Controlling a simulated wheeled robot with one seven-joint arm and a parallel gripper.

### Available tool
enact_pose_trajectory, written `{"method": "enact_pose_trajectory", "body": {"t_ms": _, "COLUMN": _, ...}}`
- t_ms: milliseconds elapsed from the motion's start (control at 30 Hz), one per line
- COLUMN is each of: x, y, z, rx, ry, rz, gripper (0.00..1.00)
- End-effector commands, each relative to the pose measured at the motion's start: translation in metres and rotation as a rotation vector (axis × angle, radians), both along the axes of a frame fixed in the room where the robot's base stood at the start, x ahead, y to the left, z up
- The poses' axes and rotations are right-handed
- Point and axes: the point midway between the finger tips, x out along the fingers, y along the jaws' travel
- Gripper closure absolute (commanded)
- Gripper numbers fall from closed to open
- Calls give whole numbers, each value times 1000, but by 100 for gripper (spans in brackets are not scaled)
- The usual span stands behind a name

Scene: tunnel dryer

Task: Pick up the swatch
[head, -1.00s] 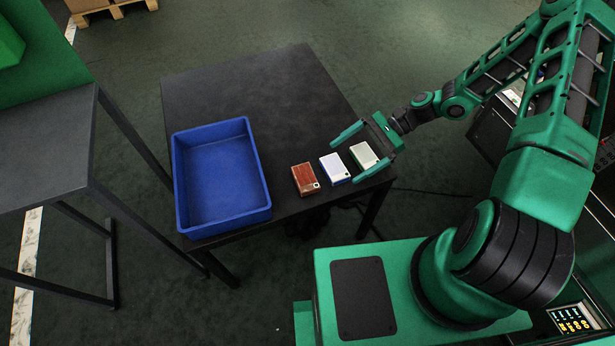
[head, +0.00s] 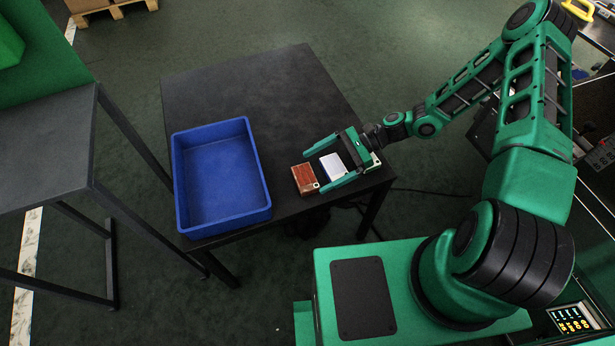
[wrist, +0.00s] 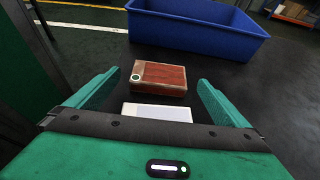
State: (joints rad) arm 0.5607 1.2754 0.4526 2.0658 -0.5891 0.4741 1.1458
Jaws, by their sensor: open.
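A red-brown swatch block (head: 304,178) lies on the dark table near its front edge; it also shows in the wrist view (wrist: 160,77), just beyond my fingers. A white swatch block (head: 332,165) lies to its right, and its near part is hidden by my gripper in the wrist view (wrist: 157,112).
An empty blue bin (head: 220,170) stands on the dark table (head: 265,75) left of the blocks. The back of the table is clear. A second grey table (head: 45,145) stands at the left, and a pallet (head: 112,12) lies on the floor far behind.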

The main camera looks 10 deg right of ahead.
Motion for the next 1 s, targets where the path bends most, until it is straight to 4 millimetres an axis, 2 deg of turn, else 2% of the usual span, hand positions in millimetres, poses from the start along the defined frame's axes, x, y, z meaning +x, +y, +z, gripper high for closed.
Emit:
{"method": "enact_pose_trajectory", "body": {"t_ms": 200, "x": -6, "y": 28, "z": -13, "rx": 2, "ry": 2, "rz": 3, "gripper": 0}}
{"method": "enact_pose_trajectory", "body": {"t_ms": 467, "x": -6, "y": 33, "z": -15, "rx": 0, "ry": 0, "rz": 0, "gripper": 0}}
{"method": "enact_pose_trajectory", "body": {"t_ms": 533, "x": -6, "y": 33, "z": -15, "rx": 0, "ry": 0, "rz": 0, "gripper": 12}}
{"method": "enact_pose_trajectory", "body": {"t_ms": 667, "x": -6, "y": 33, "z": -15, "rx": 0, "ry": -1, "rz": 0, "gripper": 43}}
{"method": "enact_pose_trajectory", "body": {"t_ms": 1000, "x": -6, "y": 32, "z": -14, "rx": 0, "ry": -1, "rz": 0, "gripper": 45}}
